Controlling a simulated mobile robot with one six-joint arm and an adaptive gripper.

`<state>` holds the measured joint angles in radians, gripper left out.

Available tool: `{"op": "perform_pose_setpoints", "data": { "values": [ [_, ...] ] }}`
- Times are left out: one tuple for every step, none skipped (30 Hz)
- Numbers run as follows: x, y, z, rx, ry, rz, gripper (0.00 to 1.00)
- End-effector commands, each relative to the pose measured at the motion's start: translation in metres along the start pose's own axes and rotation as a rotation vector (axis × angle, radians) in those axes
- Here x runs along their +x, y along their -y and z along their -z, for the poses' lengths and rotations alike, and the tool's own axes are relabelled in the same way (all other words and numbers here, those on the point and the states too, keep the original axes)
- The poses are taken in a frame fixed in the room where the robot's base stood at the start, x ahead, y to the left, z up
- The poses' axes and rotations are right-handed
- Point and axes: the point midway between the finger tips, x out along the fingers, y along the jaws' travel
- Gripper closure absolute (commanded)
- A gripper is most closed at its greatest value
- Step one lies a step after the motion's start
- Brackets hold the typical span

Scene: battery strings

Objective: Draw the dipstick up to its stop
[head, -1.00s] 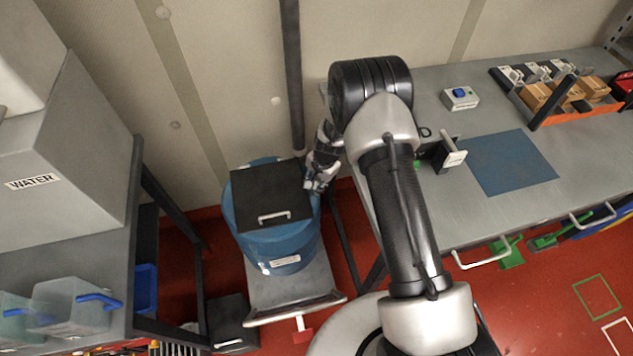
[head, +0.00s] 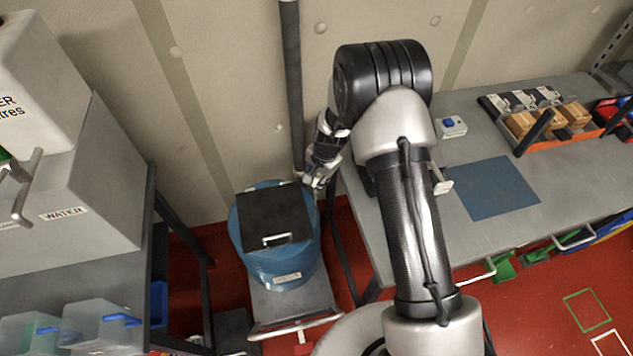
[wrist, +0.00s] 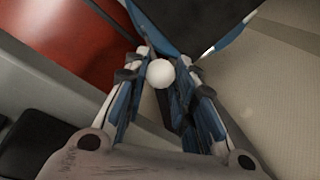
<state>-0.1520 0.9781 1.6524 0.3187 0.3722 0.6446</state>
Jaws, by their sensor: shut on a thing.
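The blue drum (head: 284,270) stands with a black lid (head: 272,215) on top. My gripper (head: 316,181) is above the drum's far right rim, its fingers pointing down. In the wrist view my gripper (wrist: 160,84) is shut on a round white knob (wrist: 160,73), which I take to be the dipstick's top. The dipstick's rod is hidden by the knob and fingers, so I cannot tell how far out it is. Part of the dark lid (wrist: 190,20) and the drum's blue edge show beyond the fingertips.
The drum stands on a grey platform (head: 295,307). A dark vertical pipe (head: 292,90) is close behind my gripper. A grey bench (head: 465,235) stands at right, and a grey WATER tank (head: 75,195) at left.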

Motion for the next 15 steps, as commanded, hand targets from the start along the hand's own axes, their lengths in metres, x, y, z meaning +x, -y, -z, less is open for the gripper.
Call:
{"op": "perform_pose_setpoints", "data": {
  "values": [
    [-0.0035,0.0006,0.0001,-0.001,0.000,0.000,1.00],
    [-0.0041,0.0007,0.0001,-0.001,0.000,0.000,1.00],
    [-0.0047,0.0008,0.0001,-0.001,0.000,0.000,1.00],
    [-0.0049,0.0009,0.0001,-0.001,0.000,0.000,1.00],
    [-0.0050,0.0010,0.0002,-0.001,0.000,0.000,1.00],
    [-0.0051,0.0012,0.0003,-0.001,0.000,0.000,1.00],
    [-0.0051,0.0013,0.0004,-0.001,0.000,0.001,1.00],
    [-0.0051,0.0014,0.0004,-0.001,0.000,0.001,1.00],
    [-0.0053,0.0016,0.0005,0.000,-0.001,0.001,1.00],
    [-0.0054,0.0018,0.0006,0.000,-0.001,0.002,1.00],
    [-0.0056,0.0019,0.0007,0.000,-0.001,0.002,1.00],
    [-0.0058,0.0021,0.0008,0.000,-0.001,0.002,1.00],
    [-0.0059,0.0022,0.0008,0.000,-0.001,0.003,0.74],
    [-0.0059,0.0023,0.0009,0.000,-0.001,0.003,0.72],
    [-0.0060,0.0024,0.0010,0.000,-0.002,0.003,0.70]
  ]
}}
